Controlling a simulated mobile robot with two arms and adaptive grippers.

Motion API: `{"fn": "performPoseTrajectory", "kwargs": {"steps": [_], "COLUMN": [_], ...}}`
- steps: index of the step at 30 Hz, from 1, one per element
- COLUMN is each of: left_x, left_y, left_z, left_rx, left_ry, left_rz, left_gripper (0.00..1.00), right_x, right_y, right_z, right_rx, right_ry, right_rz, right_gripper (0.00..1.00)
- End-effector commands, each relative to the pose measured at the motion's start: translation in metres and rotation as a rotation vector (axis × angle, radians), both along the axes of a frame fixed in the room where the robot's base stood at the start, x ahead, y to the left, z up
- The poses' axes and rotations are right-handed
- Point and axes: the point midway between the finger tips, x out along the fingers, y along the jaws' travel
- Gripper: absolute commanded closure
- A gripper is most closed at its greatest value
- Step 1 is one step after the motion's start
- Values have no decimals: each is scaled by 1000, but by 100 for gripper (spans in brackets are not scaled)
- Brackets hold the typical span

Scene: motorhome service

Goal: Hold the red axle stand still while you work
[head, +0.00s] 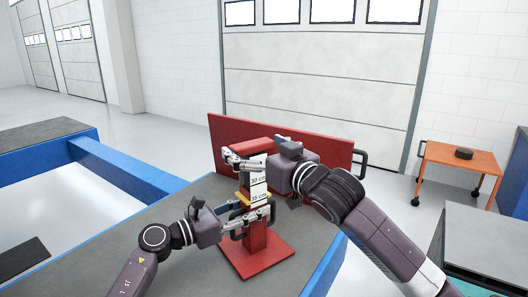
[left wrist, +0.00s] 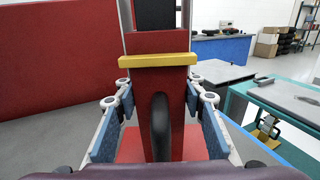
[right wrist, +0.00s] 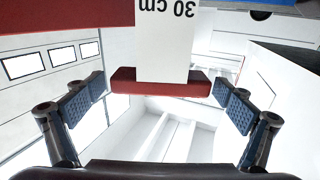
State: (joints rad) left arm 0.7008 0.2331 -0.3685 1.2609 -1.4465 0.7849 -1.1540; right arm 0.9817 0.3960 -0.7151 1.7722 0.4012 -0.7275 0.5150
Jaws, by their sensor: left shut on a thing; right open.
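The red axle stand (head: 258,256) stands upright with its flat base on the grey-topped surface. Its post has a yellow collar (left wrist: 158,60) and a white scale reading 30 cm and 35 cm in the head view. My left gripper (head: 238,224) is shut on the lower red post, below the collar; its pads flank the post in the left wrist view. My right gripper (head: 258,158) is open near the stand's red top. In the right wrist view its fingers are spread on either side of a red bar (right wrist: 125,82) and the white scale (right wrist: 165,45), with gaps.
A red panel (head: 335,152) with a black handle stands just behind the stand. Blue-edged platforms (head: 125,170) lie to the left. An orange trolley (head: 460,158) with a dark round object stands at the right, beside a grey-topped bench (head: 490,240).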

Motion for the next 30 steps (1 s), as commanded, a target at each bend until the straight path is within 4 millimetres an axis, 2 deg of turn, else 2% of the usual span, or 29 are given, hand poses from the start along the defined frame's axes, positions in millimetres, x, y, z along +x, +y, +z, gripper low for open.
{"fn": "performPoseTrajectory", "kwargs": {"steps": [5,12,18,24,30], "left_x": [-1,-1,-1,-1,-1], "left_y": [-1,-1,-1,-2,-2], "left_z": [-3,-3,-3,-3,-2], "left_rx": [2,2,3,3,3], "left_ry": [4,4,3,2,2], "left_rz": [-4,-4,-4,-4,-4], "left_gripper": [100,100,100,100,100], "right_x": [-22,-64,-89,-98,-98], "right_y": [-14,-40,-56,-60,-60], "right_z": [-1,-1,0,1,1], "right_rx": [-2,0,0,2,2], "right_ry": [-1,-1,-2,-3,-3], "right_rz": [-1,0,-1,1,1], "right_gripper": [3,3,3,3,3]}}
